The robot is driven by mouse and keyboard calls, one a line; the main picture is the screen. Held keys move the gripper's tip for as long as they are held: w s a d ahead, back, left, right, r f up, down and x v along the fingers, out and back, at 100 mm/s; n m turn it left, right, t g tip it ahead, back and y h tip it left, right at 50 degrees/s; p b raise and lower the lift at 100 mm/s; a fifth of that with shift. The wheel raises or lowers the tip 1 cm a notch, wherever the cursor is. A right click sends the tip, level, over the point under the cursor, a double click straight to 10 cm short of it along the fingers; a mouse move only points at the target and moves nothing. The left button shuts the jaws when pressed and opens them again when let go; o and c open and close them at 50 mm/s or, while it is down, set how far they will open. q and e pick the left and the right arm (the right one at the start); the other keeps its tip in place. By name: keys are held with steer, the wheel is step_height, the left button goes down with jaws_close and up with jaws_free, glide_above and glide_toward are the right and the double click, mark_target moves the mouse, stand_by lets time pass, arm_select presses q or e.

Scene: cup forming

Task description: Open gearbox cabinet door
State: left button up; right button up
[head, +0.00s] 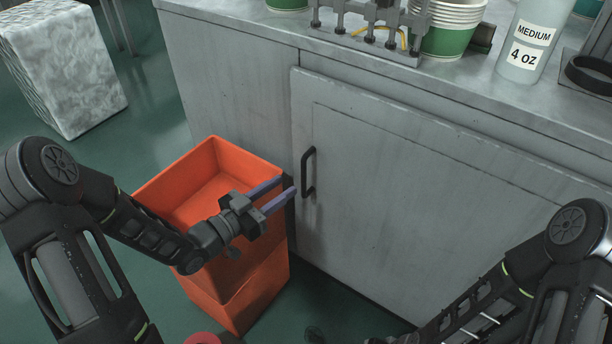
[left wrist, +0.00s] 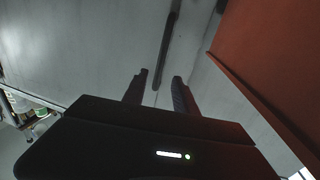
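The grey cabinet door (head: 400,205) is shut, with a black vertical bar handle (head: 308,172) near its left edge. My left gripper (head: 288,186) is just left of the handle, its two fingers apart and pointing at the door. In the left wrist view, the open left gripper (left wrist: 158,79) faces the door (left wrist: 90,45). The dark handle (left wrist: 168,45) runs down toward the gap between the fingertips. I cannot tell whether the fingers touch it. My right arm shows at the lower right of the head view, but its gripper is out of view.
An orange bin (head: 162,185) stands on the floor left of the door, beneath my left forearm; it is close in the left wrist view (left wrist: 275,60). The countertop (head: 470,75) holds green-and-white cups (head: 450,25), a fixture and a labelled bottle (head: 533,40). A patterned block (head: 65,65) stands far left.

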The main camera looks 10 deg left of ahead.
mark_target(302, 175)
arm_select(q)
steer(key=shift+d, duration=0.1)
steer(key=b+x, duration=0.1)
steer(key=x, duration=0.6)
steer(key=shift+w+d, duration=0.15)
steer(key=shift+w, duration=0.2)
jaws_close()
stand_by(1.3)
